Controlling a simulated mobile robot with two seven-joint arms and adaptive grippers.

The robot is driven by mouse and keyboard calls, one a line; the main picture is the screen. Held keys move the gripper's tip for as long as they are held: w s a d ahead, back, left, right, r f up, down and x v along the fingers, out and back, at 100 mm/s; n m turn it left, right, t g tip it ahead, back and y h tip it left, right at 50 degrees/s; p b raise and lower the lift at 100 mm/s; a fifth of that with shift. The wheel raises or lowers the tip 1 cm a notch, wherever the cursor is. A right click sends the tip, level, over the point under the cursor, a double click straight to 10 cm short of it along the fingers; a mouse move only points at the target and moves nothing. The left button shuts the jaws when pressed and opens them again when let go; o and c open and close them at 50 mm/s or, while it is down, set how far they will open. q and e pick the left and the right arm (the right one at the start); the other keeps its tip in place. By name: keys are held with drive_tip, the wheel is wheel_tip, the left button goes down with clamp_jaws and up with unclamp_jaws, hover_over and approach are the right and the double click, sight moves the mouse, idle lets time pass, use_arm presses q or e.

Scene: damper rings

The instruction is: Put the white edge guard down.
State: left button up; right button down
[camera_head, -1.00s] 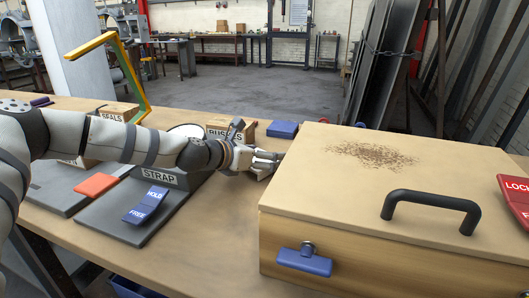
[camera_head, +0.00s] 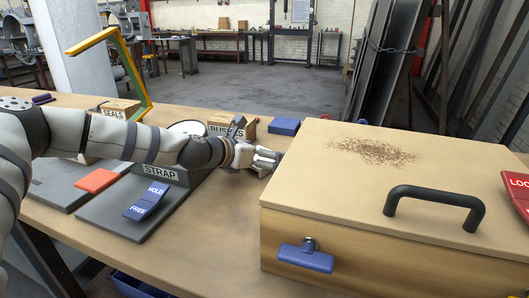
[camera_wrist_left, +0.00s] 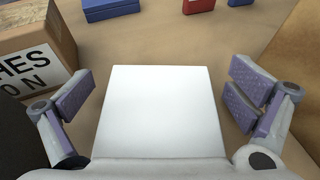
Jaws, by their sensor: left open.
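The white edge guard (camera_wrist_left: 161,112) shows in the left wrist view as a flat white square between the fingers of my left gripper (camera_wrist_left: 166,98). The fingers are spread wide, with a gap on each side of the guard. I cannot tell whether it rests fully on the bench. In the head view my left gripper (camera_head: 264,160) is low over the bench, between the bushes box and the wooden chest; the guard cannot be made out there. My right gripper is not in view.
The wooden chest (camera_head: 350,245) with a black handle stands close on the right. The bushes box (camera_head: 246,130) and a blue box (camera_head: 284,127) are behind the gripper. The strap stand (camera_head: 115,212) is at left. Bare bench (camera_head: 215,215) lies in front.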

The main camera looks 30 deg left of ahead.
use_arm(q)
drive_tip(key=v, duration=0.6)
drive_tip(key=shift+r, duration=0.15)
drive_tip(key=shift+s+a+r, duration=0.1)
drive_tip(key=shift+s, duration=0.55)
drive_tip(key=shift+s+r, duration=0.2)
drive_tip(key=shift+f, duration=0.1)
clamp_jaws()
drive_tip(key=shift+s+f, duration=0.1)
idle(1.1)
